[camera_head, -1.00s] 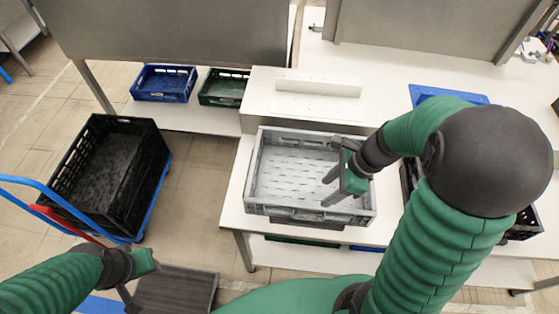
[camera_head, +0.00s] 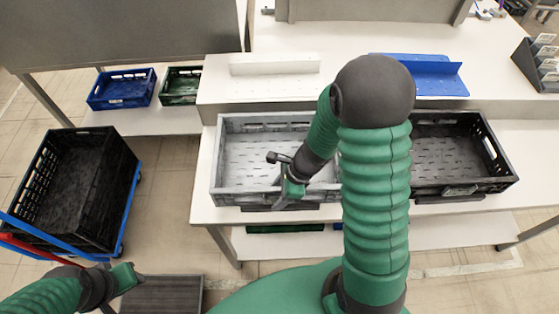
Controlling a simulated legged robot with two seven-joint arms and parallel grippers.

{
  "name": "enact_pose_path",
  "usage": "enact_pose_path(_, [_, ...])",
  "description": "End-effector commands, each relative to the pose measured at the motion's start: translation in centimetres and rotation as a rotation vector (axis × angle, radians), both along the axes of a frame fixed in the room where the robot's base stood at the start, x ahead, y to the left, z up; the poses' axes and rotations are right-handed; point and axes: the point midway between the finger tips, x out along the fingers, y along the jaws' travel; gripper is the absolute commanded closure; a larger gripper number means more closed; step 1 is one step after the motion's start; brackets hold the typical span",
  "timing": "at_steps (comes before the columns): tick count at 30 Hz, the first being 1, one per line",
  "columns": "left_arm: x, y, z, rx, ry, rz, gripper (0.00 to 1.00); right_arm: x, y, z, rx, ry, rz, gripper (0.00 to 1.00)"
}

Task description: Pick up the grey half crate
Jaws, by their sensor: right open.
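The grey half crate (camera_head: 232,193) is empty and sits level on the white table. My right arm hides its right part. My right gripper (camera_head: 276,179) is open over the front part of the crate, close to the front wall, with nothing between its fingers. I cannot tell whether it touches the rim. My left gripper (camera_head: 122,277) is at the lower left, away from the crate; its fingers are not clear enough to tell open from shut.
A black crate (camera_head: 462,187) stands right of the grey one, partly behind my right arm. A large black crate (camera_head: 112,195) is on a blue trolley at left. Blue (camera_head: 120,103) and green (camera_head: 180,99) crates sit on a back-left shelf. A blue holder (camera_head: 430,87) lies behind.

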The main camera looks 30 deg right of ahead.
Motion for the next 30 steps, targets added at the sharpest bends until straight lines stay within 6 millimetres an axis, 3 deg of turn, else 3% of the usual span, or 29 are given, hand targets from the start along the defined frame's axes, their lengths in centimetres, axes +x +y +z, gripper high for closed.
enact_pose_path(3, [0.02,0.0,0.09,0.0,0.0,0.0,0.64,-0.03,0.12,0.16,-0.001,-0.001,0.001,0.48])
enact_pose_path(15, [0.01,0.01,0.08,0.0,0.0,0.0,0.64,-0.03,0.11,0.18,0.0,-0.001,0.002,1.0])
enact_pose_path(30, [0.01,0.01,0.05,0.0,0.0,0.0,0.64,-0.04,0.02,0.12,-0.002,0.0,0.001,1.0])
